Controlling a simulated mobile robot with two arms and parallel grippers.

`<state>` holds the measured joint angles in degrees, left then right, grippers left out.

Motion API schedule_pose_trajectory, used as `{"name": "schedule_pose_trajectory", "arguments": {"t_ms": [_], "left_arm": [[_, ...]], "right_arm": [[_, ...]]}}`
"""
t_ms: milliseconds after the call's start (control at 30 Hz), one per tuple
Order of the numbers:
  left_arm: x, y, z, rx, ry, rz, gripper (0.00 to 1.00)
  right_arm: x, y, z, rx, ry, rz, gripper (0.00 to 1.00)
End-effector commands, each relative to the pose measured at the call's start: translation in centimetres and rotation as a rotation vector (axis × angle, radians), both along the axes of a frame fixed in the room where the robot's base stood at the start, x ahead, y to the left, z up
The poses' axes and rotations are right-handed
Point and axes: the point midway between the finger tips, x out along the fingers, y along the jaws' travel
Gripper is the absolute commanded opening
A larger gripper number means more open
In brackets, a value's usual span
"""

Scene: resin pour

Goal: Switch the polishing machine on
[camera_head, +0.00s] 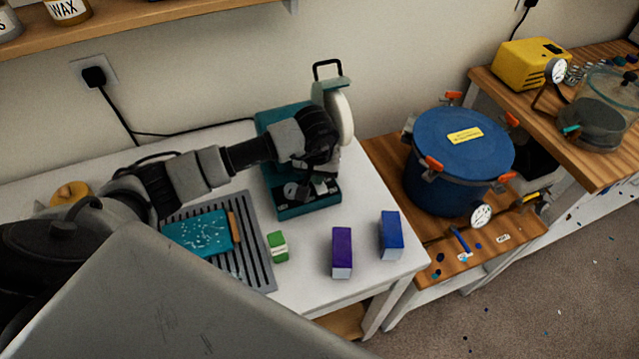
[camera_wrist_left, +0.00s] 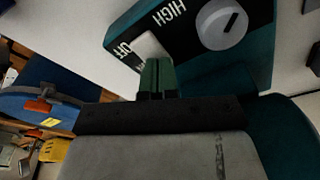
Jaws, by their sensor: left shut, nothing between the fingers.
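The polishing machine (camera_head: 300,209) stands on the white table against the wall. It has a teal body, a white wheel (camera_head: 341,117) and a black front panel. In the left wrist view the panel (camera_wrist_left: 180,38) carries a grey round dial (camera_wrist_left: 222,25), the words HIGH and OFF, and a pale switch (camera_wrist_left: 151,47) beside OFF. My left gripper (camera_head: 318,190) is over the front of the machine. In the left wrist view its green fingertips (camera_wrist_left: 157,76) are together and empty, right at the pale switch. I cannot tell whether they touch it. My right gripper is not in view.
A grey slotted mat (camera_head: 262,270) with a teal slab (camera_head: 195,234) lies left of the machine. Green (camera_head: 278,247), purple (camera_head: 342,252) and blue (camera_head: 391,235) blocks stand in front. A blue pressure pot (camera_head: 459,160) is at right. A cable (camera_head: 190,134) runs behind.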

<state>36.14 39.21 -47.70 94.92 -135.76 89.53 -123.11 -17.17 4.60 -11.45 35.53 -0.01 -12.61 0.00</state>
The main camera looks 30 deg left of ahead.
Motion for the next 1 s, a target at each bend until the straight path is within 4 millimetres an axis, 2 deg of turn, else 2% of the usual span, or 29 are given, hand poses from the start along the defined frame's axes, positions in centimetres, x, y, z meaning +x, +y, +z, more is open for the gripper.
{"name": "schedule_pose_trajectory", "arguments": {"t_ms": [733,1000], "left_arm": [[0.0,0.0,6.1,0.001,-0.002,0.0,0.0],[0.0,0.0,6.7,0.0,0.0,0.0,0.0]], "right_arm": [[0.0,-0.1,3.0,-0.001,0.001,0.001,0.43],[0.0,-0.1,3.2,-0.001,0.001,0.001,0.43]]}}
